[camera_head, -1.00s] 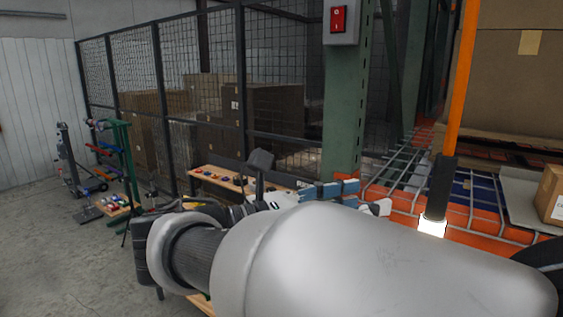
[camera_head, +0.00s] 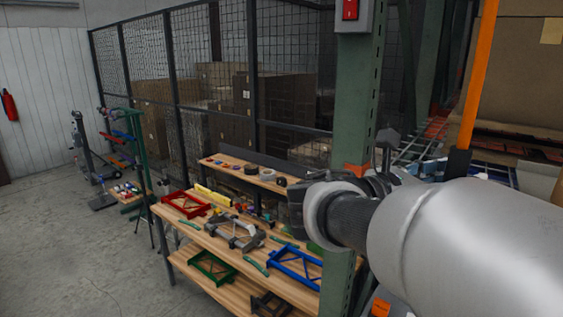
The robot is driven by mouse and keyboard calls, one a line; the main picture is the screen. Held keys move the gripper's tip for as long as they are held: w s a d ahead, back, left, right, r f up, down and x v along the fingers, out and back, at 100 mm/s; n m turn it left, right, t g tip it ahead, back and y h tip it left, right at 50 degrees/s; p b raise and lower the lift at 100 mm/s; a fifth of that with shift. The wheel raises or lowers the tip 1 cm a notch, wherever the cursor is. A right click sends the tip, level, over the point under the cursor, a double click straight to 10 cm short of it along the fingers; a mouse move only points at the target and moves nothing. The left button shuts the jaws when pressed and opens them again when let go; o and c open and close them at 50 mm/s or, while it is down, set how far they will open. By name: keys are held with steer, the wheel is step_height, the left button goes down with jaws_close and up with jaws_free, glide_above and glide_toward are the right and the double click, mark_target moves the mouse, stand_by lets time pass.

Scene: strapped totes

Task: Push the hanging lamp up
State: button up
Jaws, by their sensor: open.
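The hanging lamp shows as an orange rod (camera_head: 479,70) with a black lower holder (camera_head: 459,161) at the right of the head view. Its lower end is hidden behind my arm. My gripper (camera_head: 388,150) is only partly seen as dark parts beyond my wrist, left of the lamp and apart from it in the picture. It is open, and I see nothing held in it.
A green post (camera_head: 357,100) with a red switch box (camera_head: 351,12) stands left of the lamp. A wooden workbench (camera_head: 185,232) with red, green and blue frames is below left. Shelving with large cartons (camera_head: 525,95) is behind the lamp.

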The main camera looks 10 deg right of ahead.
steer(key=shift+d, duration=0.3)
steer(key=shift+c, duration=0.6)
jaws_close()
